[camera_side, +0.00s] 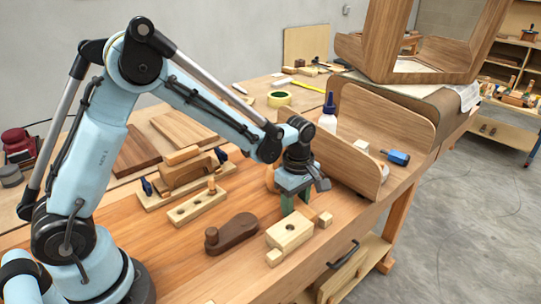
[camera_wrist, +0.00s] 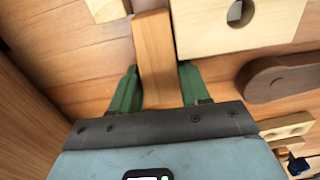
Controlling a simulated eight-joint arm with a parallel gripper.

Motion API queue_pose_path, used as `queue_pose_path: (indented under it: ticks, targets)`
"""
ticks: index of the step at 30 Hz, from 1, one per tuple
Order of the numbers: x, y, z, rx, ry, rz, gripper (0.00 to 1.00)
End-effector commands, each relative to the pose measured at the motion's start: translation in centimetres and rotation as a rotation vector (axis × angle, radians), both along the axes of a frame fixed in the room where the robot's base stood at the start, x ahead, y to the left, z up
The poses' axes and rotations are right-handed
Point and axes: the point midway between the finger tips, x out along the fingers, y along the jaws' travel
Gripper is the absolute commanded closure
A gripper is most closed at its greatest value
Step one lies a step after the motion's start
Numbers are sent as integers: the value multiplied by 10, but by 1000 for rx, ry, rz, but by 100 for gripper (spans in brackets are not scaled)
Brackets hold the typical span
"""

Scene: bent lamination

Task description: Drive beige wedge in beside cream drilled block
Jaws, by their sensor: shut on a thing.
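The beige wedge (camera_wrist: 155,65) is between the two green fingers of my gripper (camera_wrist: 157,88) in the wrist view, and the gripper is shut on it. The cream drilled block (camera_side: 289,232) lies on the bench in the side view. Its near part with a hole also shows in the wrist view (camera_wrist: 225,28), just right of the wedge's far end. The wedge lies along the block's edge with a thin gap or contact; I cannot tell which. My gripper (camera_side: 295,203) is low behind the block in the side view and mostly hides the wedge there.
Small wooden blocks lie beside the drilled block, one at right (camera_side: 325,219) and one in front (camera_side: 274,257). A dark brown wooden tool (camera_side: 231,233) and another drilled board (camera_side: 197,208) lie to the left. A curved wooden panel (camera_side: 347,160) stands close behind my gripper.

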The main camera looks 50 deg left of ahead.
Motion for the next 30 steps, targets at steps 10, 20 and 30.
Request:
queue_pose_path:
  ticks: [10, 20, 30]
  targets:
    - [0, -6, 0, 0, 0, -3, 85]
    - [0, -6, -1, 0, 0, -3, 85]
    - [0, -6, -2, 0, 0, -3, 42]
